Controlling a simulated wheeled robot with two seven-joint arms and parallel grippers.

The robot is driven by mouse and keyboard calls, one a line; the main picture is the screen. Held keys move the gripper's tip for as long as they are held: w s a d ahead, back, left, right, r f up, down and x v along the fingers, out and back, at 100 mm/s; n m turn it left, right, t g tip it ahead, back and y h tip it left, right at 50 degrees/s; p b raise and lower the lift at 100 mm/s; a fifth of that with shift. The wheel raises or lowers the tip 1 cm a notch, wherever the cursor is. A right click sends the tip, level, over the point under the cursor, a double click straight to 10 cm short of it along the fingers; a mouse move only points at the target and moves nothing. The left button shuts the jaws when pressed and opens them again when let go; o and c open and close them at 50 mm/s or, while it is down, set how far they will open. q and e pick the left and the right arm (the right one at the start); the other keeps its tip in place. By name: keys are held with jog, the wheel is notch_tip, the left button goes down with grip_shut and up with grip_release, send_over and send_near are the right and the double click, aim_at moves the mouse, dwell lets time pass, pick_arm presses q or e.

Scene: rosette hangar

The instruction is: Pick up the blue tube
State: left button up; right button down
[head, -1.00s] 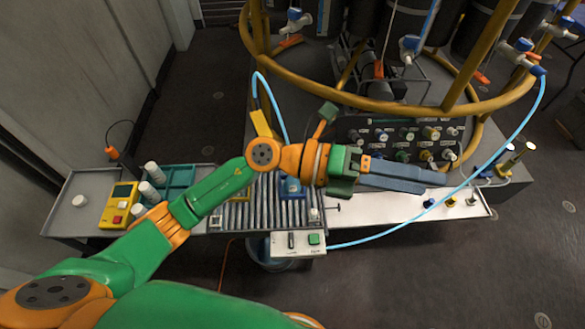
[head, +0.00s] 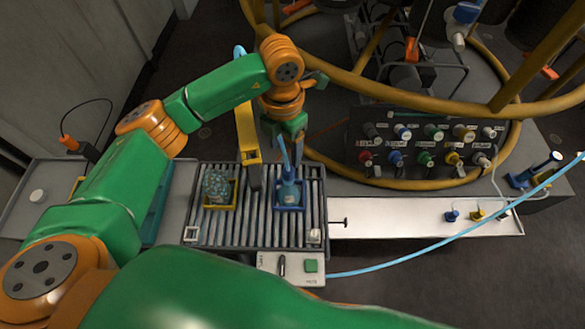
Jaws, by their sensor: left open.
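A light blue tube (head: 283,154) rises from a blue bottle-like piece (head: 289,192) in a blue square holder on the roller bed. A short light blue arc, partly hidden by my arm, shows at the upper left. Another light blue tube (head: 420,252) runs from the control box to the right edge; I cannot tell whether these join. My left gripper (head: 291,138) points down just above the blue piece, close to the upright tube. It is open, and its fingertips are hard to make out. I cannot tell whether it touches the tube. My right gripper is not in view.
The roller bed (head: 262,226) also carries a clear lumpy object (head: 218,188) in a yellow holder. A yellow upright post (head: 246,136) stands beside my gripper. A yellow ring rail (head: 410,92) and a valve panel (head: 424,143) lie to the right. The white shelf is mostly clear.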

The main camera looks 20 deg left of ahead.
aim_at(288, 170)
pick_arm(q)
jog(key=shift+s+d+f, duration=0.1)
jog(key=shift+s+f, duration=0.15)
jog(key=shift+f, duration=0.05)
jog(key=shift+s+d+f+p, duration=0.3)
jog(key=shift+f+p, duration=0.15)
jog(key=shift+f, duration=0.1)
jog(key=shift+s+d+f+p, duration=0.15)
jog(key=shift+s+f+p, duration=0.15)
jog(key=shift+f+p, duration=0.2)
notch_tip(288, 170, down, 3)
jog(key=shift+w+f, duration=0.1)
jog(key=shift+f, duration=0.05)
jog(key=shift+w+f, duration=0.1)
jog(key=shift+f, duration=0.2)
grip_shut()
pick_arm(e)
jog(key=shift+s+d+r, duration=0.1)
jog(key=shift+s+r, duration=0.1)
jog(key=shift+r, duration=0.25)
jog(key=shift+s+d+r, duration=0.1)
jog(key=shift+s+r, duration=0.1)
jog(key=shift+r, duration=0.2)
